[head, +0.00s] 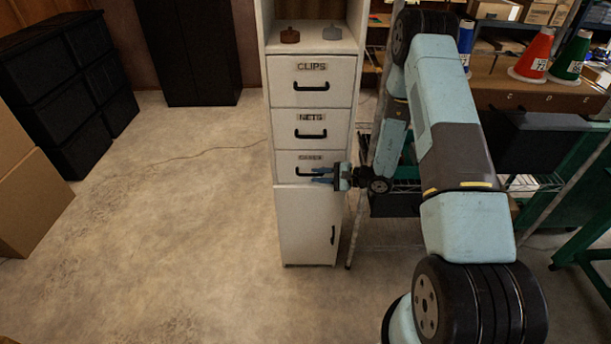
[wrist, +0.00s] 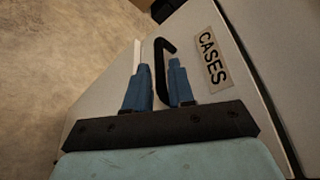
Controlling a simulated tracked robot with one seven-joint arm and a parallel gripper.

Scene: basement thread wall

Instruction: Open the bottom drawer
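The bottom drawer (head: 284,166), labelled CASES, is the lowest of three drawers in a narrow white cabinet and looks shut. It also fills much of the wrist view (wrist: 195,25). Its black bar handle (head: 298,172) is partly hidden by my gripper (head: 321,175) in the head view. In the wrist view the handle (wrist: 161,68) runs down between the two blue fingers of my gripper (wrist: 158,75). The fingers are apart, with gaps visible beside the handle. I cannot tell whether either finger touches it.
Drawers labelled CLIPS (head: 312,75) and NETS (head: 312,128) are above, both shut. A cabinet door (head: 305,225) is below. Wire shelving (head: 405,185) stands close at the right. The floor (head: 170,240) left and in front is clear.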

